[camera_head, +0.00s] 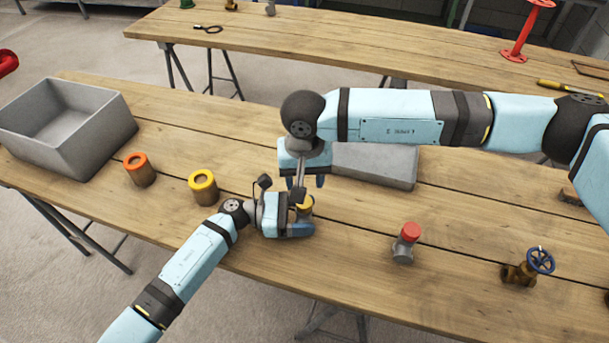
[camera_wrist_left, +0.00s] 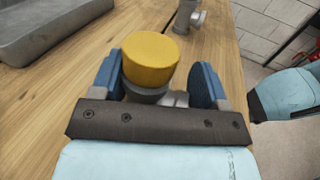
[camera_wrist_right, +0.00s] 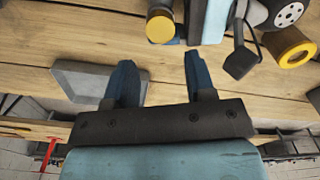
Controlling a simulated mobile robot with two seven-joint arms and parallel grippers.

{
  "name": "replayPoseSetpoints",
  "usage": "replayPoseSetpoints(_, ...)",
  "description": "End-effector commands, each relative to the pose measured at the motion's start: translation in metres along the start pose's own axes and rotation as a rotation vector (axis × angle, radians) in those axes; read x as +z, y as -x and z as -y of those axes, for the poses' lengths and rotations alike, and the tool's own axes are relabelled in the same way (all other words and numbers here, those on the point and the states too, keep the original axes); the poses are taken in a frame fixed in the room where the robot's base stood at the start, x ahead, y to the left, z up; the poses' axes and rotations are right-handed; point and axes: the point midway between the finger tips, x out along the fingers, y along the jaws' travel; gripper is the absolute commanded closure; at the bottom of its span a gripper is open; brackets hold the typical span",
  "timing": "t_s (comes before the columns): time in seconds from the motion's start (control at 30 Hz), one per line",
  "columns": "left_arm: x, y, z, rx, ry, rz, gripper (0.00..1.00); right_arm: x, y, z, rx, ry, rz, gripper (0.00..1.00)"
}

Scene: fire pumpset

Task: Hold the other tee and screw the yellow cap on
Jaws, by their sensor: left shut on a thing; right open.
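The yellow cap (camera_head: 306,203) sits on top of a grey tee. In the left wrist view the cap (camera_wrist_left: 151,60) stands over the tee (camera_wrist_left: 170,98) between blue fingers; I cannot tell how far it is screwed on. My left gripper (camera_head: 298,222) is shut on this tee, low at the table. My right gripper (camera_head: 305,182) is open and empty, just behind the cap and apart from it. In the right wrist view the yellow cap (camera_wrist_right: 160,28) lies beyond the open fingertips (camera_wrist_right: 160,62). Another tee (camera_head: 403,252) with a red cap (camera_head: 411,232) stands to the right.
A yellow-ringed container (camera_head: 203,188) and an orange-ringed one (camera_head: 140,170) stand left of my left gripper. A deep grey bin (camera_head: 110,128) is at far left. A shallow grey tray (camera_head: 375,170) lies behind the grippers. A blue-wheeled valve (camera_head: 528,266) stands at right.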

Motion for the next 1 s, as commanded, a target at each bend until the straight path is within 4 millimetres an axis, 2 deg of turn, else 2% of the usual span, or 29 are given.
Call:
replayPoseSetpoints(0.3, -0.002, 0.001, 0.000, 0.002, 0.001, -0.004, 0.98, 0.001, -0.047, 0.000, 0.002, -0.001, 0.003, 0.50)
replayPoseSetpoints(0.5, -0.002, 0.001, -0.001, 0.002, 0.000, -0.004, 0.98, 0.001, -0.070, 0.000, 0.001, -0.001, 0.002, 0.50)
replayPoseSetpoints(0.9, -0.002, 0.001, -0.001, 0.002, 0.000, -0.003, 0.98, 0.000, -0.077, 0.000, 0.000, -0.001, 0.000, 0.50)
replayPoseSetpoints(0.93, -0.002, 0.001, -0.001, 0.002, 0.000, -0.003, 0.98, 0.000, -0.077, 0.000, 0.000, -0.001, 0.000, 0.55)
replayPoseSetpoints(1.0, -0.002, 0.001, -0.001, 0.002, 0.000, -0.003, 0.98, 0.000, -0.077, 0.000, 0.000, -0.001, 0.000, 0.71)
